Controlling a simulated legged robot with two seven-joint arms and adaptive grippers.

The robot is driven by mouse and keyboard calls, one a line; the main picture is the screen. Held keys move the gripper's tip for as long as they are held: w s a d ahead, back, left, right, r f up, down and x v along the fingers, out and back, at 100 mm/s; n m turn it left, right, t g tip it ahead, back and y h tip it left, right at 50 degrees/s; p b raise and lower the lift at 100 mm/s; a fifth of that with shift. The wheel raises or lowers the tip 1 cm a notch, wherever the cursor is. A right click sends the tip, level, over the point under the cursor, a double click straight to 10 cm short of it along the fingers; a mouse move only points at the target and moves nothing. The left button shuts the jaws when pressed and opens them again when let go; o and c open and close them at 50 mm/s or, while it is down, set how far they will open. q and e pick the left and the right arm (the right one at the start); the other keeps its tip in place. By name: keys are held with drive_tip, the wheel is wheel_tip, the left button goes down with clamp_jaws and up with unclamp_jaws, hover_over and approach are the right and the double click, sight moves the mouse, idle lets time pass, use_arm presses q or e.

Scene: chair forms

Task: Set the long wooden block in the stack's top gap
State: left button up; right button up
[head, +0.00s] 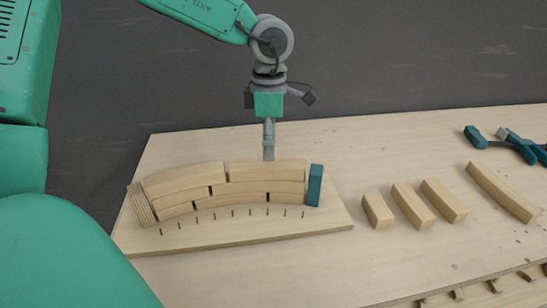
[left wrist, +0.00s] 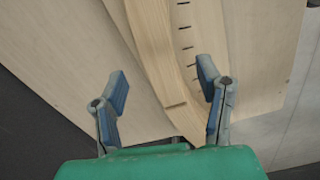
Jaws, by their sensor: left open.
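The stack (head: 175,197) is a low curved wall of pale wooden blocks in rows on a board. Its top row shows two long blocks with a thin dark seam between them. The right-hand long wooden block (head: 285,172) lies level with the left-hand one (head: 185,178); no wide top gap shows. My left gripper (head: 268,155) points down at the right-hand block, near its middle. In the left wrist view my left gripper (left wrist: 162,75) is open, its fingers apart on either side of the curved stack (left wrist: 157,50). The far finger is hidden in the head view.
A teal block (head: 314,186) stands at the stack's right end and a ribbed wooden piece (head: 142,205) leans at its left end. Teal tools (head: 520,147) lie at the far right.

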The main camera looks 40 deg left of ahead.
sight(270, 164)
use_arm(q)
drive_tip(key=r, duration=0.1)
drive_tip(key=a+r, duration=0.1)
drive_tip(key=r, duration=0.2)
drive_tip(key=shift+a, duration=0.4)
drive_tip(key=shift+d+r, duration=0.65)
drive_tip(key=shift+d, duration=0.25)
